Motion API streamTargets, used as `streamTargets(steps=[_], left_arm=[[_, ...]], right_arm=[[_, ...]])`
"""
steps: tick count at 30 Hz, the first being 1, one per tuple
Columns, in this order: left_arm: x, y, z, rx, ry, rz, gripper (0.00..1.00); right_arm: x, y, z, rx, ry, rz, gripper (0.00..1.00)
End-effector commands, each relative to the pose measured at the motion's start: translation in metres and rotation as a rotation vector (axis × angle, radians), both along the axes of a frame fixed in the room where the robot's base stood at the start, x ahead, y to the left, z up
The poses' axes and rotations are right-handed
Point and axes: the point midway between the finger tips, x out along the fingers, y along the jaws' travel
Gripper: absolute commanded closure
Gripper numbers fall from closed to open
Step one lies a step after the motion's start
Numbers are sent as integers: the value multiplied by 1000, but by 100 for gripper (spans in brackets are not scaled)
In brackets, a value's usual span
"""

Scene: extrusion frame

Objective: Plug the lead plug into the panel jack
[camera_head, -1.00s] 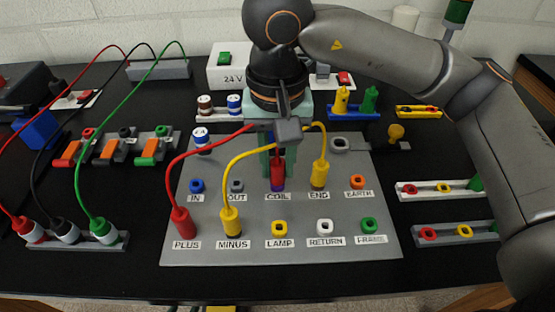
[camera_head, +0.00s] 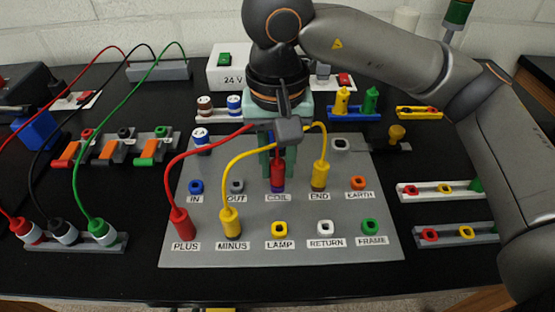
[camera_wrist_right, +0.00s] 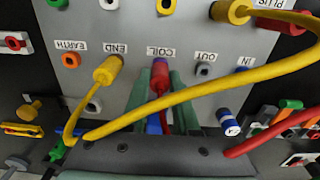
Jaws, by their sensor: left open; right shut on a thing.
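The red lead plug (camera_head: 277,174) stands upright at the purple COIL jack (camera_head: 277,187) on the grey panel (camera_head: 200,250). The purple collar shows directly below the plug; I cannot tell how deep it sits. My right gripper (camera_head: 277,163) is shut on this plug, green fingers on either side. The wrist view shows the red plug (camera_wrist_right: 160,80) against the purple jack (camera_wrist_right: 160,62). Its red lead runs to the red plug at PLUS (camera_head: 181,223). Only a grey tip of my left gripper (camera_head: 14,108) shows at the left edge; it is open.
A yellow lead (camera_head: 245,150) arches from MINUS to END, close beside my right gripper, and crosses the wrist view. Red, black and green leads (camera_head: 85,150) stand at left. Jack strips (camera_head: 445,190) lie at right. The panel's LAMP, RETURN and FRAME jacks are empty.

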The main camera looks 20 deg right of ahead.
Motion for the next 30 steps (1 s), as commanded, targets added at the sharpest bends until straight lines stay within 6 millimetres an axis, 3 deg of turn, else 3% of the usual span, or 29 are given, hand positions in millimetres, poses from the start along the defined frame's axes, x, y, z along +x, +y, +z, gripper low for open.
streamTargets(steps=[11,12,19,21,30], left_arm=[[0,0,-6,0,0,0,50],[0,0,-5,0,0,0,50],[0,0,-5,0,0,0,50],[0,0,-5,0,0,0,50],[0,0,-4,0,0,0,50]], right_arm=[[0,0,-6,0,0,0,100],[0,0,-5,0,0,0,68],[0,0,-5,0,0,0,42],[0,0,-5,0,0,0,36],[0,0,-5,-1,0,0,36]])
